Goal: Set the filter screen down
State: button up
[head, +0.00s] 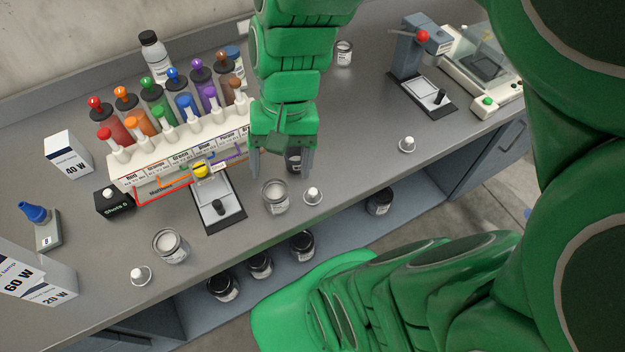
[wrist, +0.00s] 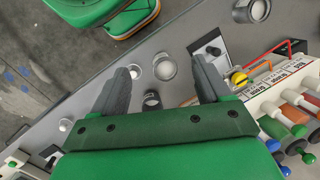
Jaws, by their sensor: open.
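My gripper (head: 281,172) hangs over the bench with its two fingers spread wide. A small dark cylinder (head: 294,160) stands upright between the fingers, partly hidden by my gripper; it could be the filter screen, but I cannot tell for sure. In the wrist view the dark cylinder (wrist: 152,100) shows a dark rim and sits between my fingers (wrist: 165,70), with a gap to each. It appears to stand on the bench.
A glass jar (head: 275,197) and a small white cone (head: 313,195) stand just in front of my gripper. The bench right of my gripper is mostly clear.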

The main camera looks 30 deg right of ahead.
jog(key=s+d+r+n+h, duration=0.1)
jog(key=s+d+n+h, duration=0.1)
jog(key=s+n, duration=0.2)
jog(key=s, duration=0.2)
jog(key=shift+s+d+r, duration=0.15)
jog(key=shift+s, duration=0.25)
dwell(0.8)
